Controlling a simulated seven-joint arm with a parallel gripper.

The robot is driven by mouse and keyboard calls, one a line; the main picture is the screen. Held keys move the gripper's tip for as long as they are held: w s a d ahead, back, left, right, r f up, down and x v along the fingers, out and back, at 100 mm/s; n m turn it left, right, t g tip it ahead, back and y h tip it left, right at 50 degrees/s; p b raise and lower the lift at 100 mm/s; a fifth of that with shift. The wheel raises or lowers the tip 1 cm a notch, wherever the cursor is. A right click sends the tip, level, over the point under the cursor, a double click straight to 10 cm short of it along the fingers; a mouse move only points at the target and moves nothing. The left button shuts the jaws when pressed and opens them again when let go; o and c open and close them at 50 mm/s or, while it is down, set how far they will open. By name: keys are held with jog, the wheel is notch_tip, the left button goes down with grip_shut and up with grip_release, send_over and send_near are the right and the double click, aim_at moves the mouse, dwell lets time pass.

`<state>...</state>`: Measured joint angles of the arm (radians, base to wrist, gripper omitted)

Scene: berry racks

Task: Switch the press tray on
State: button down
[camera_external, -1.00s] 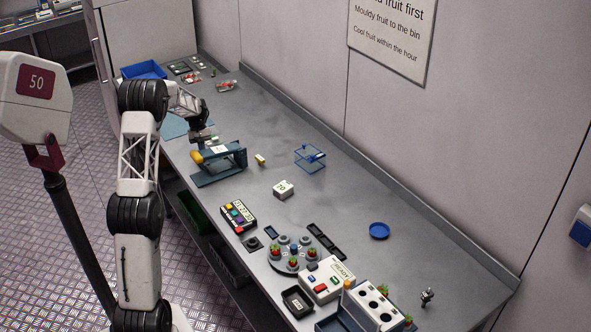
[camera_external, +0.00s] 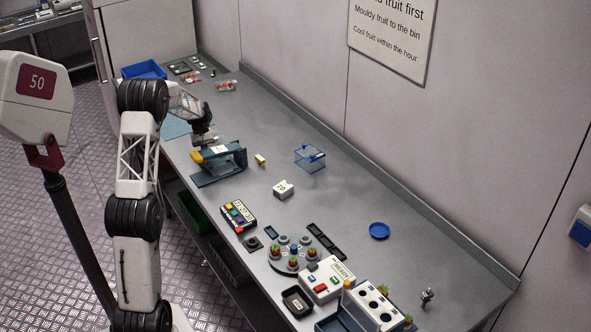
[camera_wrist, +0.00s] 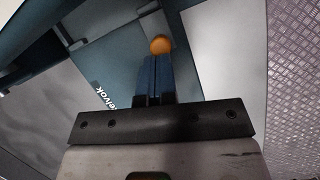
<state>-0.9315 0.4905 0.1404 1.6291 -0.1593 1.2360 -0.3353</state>
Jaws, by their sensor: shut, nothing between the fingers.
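A teal press-like device (camera_external: 222,165), which I take as the press tray, stands near the left edge of the bench. A yellow-orange knob (camera_external: 196,158) shows at its left end. In the wrist view the knob (camera_wrist: 160,45) is a round orange ball just beyond my fingertips; whether they touch it I cannot tell. My gripper (camera_wrist: 154,62) is shut and empty, with its dark blue fingers together. In the external view my gripper (camera_external: 207,143) is over the device. Teal panels (camera_wrist: 215,70) with partly readable lettering surround the fingers in the wrist view.
A small yellow block (camera_external: 260,160), a clear blue-edged box (camera_external: 310,160) and a white box (camera_external: 283,189) stand to the right. A button panel (camera_external: 238,216) and a round fruit rack (camera_external: 290,255) are nearer. A blue bin (camera_external: 143,70) is at the far end. Mid-bench is mostly clear.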

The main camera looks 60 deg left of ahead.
jog(key=shift+w+a, duration=0.15)
jog(key=shift+a, duration=0.65)
jog(key=a, duration=0.2)
jog(key=r, duration=0.1)
jog(key=shift+w+a, duration=0.35)
jog(key=shift+a, duration=0.05)
jog(key=v, duration=0.9)
jog(key=shift+d, duration=0.1)
